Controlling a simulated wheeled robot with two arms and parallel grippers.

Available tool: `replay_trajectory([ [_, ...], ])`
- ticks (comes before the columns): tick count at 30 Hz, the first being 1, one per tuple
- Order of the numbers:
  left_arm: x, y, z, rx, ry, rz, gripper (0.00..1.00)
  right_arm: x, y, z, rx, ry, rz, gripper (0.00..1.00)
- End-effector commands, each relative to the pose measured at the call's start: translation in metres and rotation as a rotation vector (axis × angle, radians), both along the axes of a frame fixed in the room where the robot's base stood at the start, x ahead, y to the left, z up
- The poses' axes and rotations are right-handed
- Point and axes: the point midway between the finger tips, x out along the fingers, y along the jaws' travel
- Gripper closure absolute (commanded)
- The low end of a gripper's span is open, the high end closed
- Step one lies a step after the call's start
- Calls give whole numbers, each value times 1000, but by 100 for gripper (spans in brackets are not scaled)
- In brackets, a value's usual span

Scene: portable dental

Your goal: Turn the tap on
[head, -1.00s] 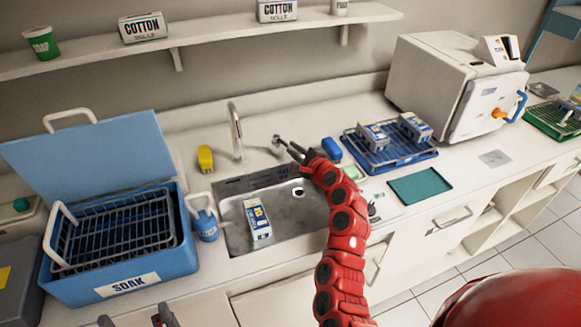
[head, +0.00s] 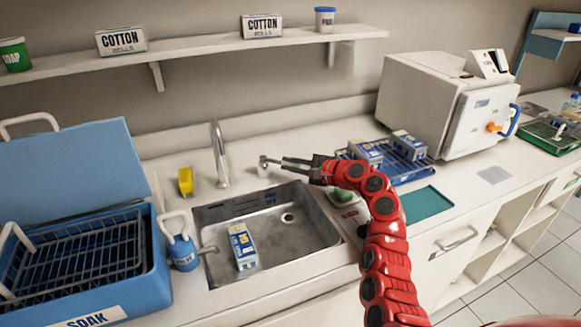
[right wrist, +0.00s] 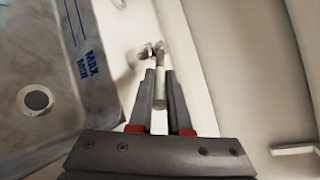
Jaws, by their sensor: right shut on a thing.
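The tap's tall metal spout (head: 219,155) stands upright behind the sink (head: 315,256). The tap's small lever (head: 263,161) is to the right of the spout. My right gripper (head: 283,163) reaches in from the right above the counter, level with the lever. In the right wrist view its two fingers (right wrist: 160,80) are closed around the pale lever handle (right wrist: 160,92), with the metal joint (right wrist: 158,48) just beyond the tips. No water shows at the spout. My left gripper is not in view.
A blue and white box (head: 243,247) stands in the sink. A yellow item (head: 186,181) is left of the spout. A blue rack (head: 412,172) with boxes is at the right.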

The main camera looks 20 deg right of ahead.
Motion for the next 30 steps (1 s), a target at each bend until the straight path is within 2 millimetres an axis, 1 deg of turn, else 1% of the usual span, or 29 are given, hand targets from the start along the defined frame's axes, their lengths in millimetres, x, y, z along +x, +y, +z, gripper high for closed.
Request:
replay_trajectory([
  [8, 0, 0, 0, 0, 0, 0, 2, 0, -1, -1, -1, 2, -2, 100],
  [9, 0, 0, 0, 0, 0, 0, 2, 0, -1, -1, -1, 2, -2, 77],
  [13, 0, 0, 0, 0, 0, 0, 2, 0, -1, -1, -2, 2, -2, 54],
  [23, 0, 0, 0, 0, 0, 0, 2, -1, -1, 0, -1, 0, -2, 54],
  [26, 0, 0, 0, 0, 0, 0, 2, -7, -6, 3, 0, -3, -4, 54],
  [29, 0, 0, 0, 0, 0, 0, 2, -18, -14, 5, 0, -2, -6, 54],
  [30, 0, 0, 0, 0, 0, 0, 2, -24, -18, 7, -1, -3, -7, 54],
])
